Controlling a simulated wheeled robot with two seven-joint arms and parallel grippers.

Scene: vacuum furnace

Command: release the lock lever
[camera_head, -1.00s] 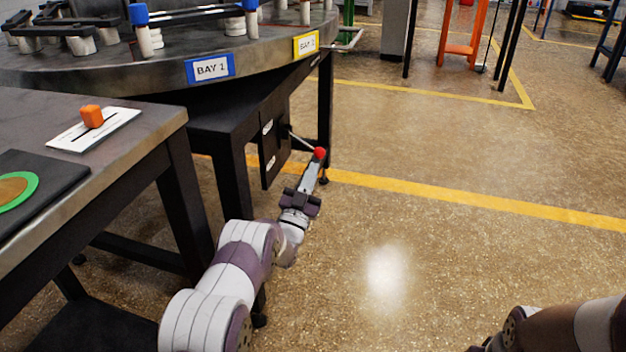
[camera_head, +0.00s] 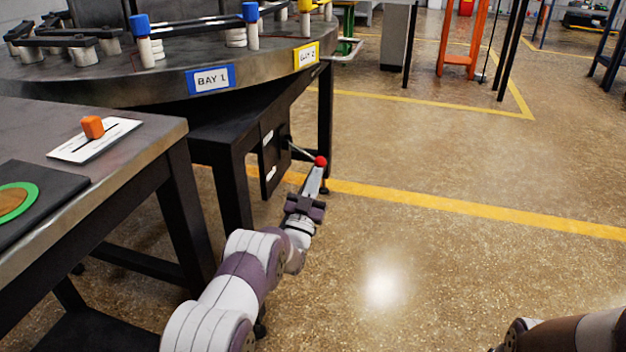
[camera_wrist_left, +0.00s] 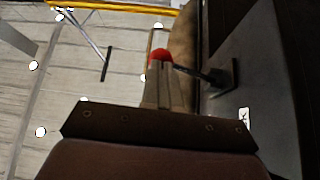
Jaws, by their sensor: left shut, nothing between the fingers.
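The lock lever is a thin grey rod (camera_head: 303,151) with a red ball knob (camera_head: 320,161), sticking out from a dark panel (camera_head: 272,158) under the round table. My left gripper (camera_head: 317,172) is shut and empty, with its fingertips right at the knob. In the left wrist view the knob (camera_wrist_left: 160,55) shows just beyond the tips of the closed fingers (camera_wrist_left: 163,80), and the rod (camera_wrist_left: 195,73) runs right to its dark mount. I cannot tell whether the tips touch the knob. Only part of my right arm shows at the lower right; its gripper is out of view.
The round table (camera_head: 160,88) carries labels BAY 1 (camera_head: 211,79) and BAY 2 (camera_head: 306,56). A side table (camera_head: 150,135) at left holds an orange block on a white slotted plate (camera_head: 95,140). Open floor (camera_head: 450,150) lies to the right.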

